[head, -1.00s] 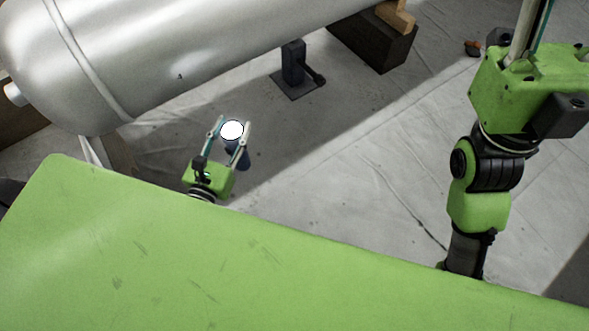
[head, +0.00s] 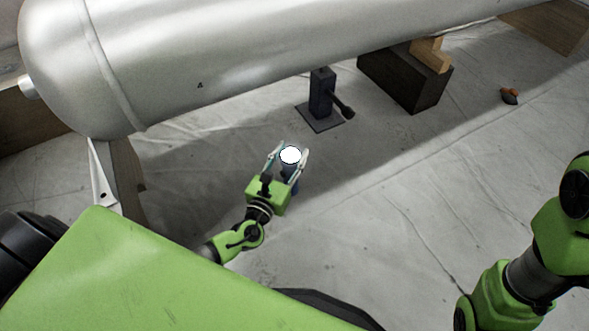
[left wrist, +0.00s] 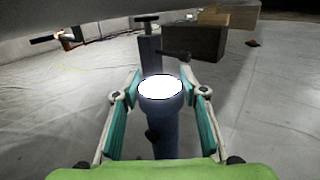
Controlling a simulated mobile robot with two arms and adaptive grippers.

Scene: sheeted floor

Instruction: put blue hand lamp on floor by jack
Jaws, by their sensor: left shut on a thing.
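The blue hand lamp (head: 290,170) is upright between the fingers of my left gripper (head: 287,160), which is shut on it. Its round white lit face points up. In the left wrist view the lamp (left wrist: 163,120) stands between the two teal finger pads of the left gripper (left wrist: 161,105). The dark jack (head: 322,95) stands on a flat square plate on the floor, beyond the lamp and a little right. The jack (left wrist: 150,50) also shows behind the lamp in the left wrist view. I cannot tell whether the lamp's base touches the floor. My right gripper is out of view.
A large silver tank (head: 220,45) lies across the top, above the jack. Dark and light wooden blocks (head: 405,78) sit right of the jack. A small orange and black item (head: 509,96) lies far right. Sheeted floor (head: 390,180) is clear between.

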